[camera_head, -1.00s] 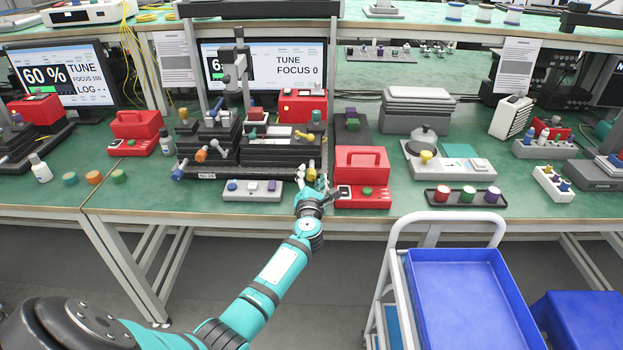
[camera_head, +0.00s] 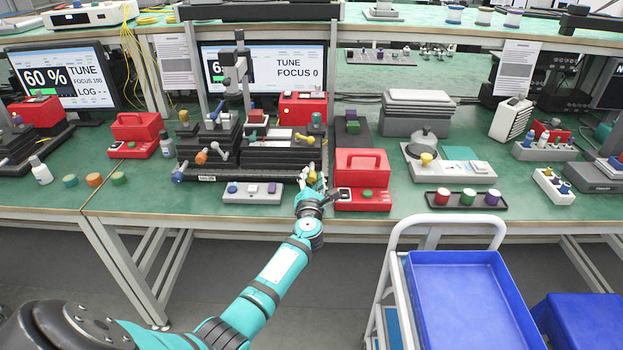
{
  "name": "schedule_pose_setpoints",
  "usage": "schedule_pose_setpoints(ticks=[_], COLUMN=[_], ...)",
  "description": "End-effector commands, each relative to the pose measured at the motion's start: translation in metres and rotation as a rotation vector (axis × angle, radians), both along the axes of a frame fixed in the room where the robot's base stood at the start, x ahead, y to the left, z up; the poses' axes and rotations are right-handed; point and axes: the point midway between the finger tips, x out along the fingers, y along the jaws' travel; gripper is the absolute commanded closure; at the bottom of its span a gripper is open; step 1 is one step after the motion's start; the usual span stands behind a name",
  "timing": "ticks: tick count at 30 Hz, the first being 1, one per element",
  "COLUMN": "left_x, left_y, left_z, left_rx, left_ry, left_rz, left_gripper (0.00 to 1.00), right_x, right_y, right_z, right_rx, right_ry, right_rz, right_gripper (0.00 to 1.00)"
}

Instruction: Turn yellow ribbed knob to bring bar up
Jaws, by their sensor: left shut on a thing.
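The yellow ribbed knob (camera_head: 312,174) is on the front right of the black stage assembly (camera_head: 265,180). My left gripper (camera_head: 314,181) is shut on this knob, and its fingers hide part of it. The monitor (camera_head: 290,62) behind the stage reads "TUNE FOCUS 0". A post on the stage hides part of its large number, which starts with 6, and part of its green bar (camera_head: 217,78). My right gripper is not in view.
A red box (camera_head: 361,172) stands close to the right of my left gripper. A grey button box (camera_head: 252,192) lies to its left. Another yellow knob (camera_head: 427,158) is on a grey device further right. A white cart with a blue tray (camera_head: 470,262) stands in front.

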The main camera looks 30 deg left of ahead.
Motion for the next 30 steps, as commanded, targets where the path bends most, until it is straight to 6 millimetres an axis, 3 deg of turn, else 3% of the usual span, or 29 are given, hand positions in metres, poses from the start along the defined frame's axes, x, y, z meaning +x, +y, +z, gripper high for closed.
schedule_pose_setpoints(ticks=[8,30], left_x=[0.0,0.0], left_y=[-0.001,-0.002], left_z=[0.001,-0.001], left_rx=[0.095,0.571], left_ry=[0.063,0.355], left_rz=[-0.002,-0.003], left_gripper=[1.0,1.0], right_x=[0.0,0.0], right_y=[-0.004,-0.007], right_z=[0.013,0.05], right_rx=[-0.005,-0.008], right_ry=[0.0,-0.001], right_rz=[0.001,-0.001], right_gripper=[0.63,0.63])
